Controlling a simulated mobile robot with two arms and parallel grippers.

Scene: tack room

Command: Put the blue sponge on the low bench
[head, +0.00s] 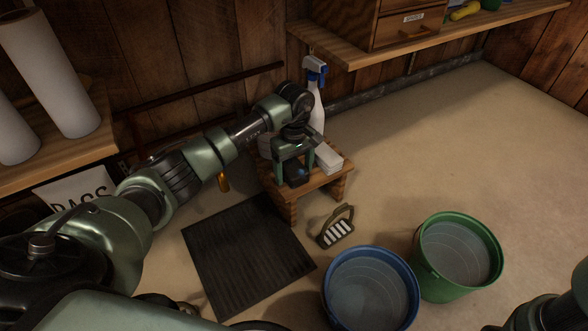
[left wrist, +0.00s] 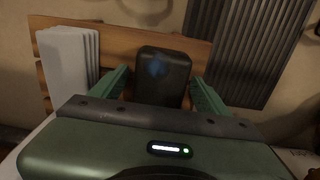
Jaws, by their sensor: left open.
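The low bench (head: 285,198) is a small slatted wooden stool by the back wall; its bare wood (left wrist: 118,38) also shows in the left wrist view. The blue sponge (head: 297,173) looks very dark, with a blue patch, and appears to rest on the bench top. In the left wrist view the sponge (left wrist: 164,68) lies between the two green fingers, with gaps on both sides. My left gripper (head: 292,170) is open and points down over the bench, its fingers around the sponge. My right gripper is out of view; only part of that arm shows at the lower right.
A white folded stack (head: 328,158) and a spray bottle (head: 316,100) stand on or by the bench. A black mat (head: 247,255), a brush (head: 337,226), a blue bucket (head: 370,290) and a green bucket (head: 458,255) are on the floor. Floor at right is clear.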

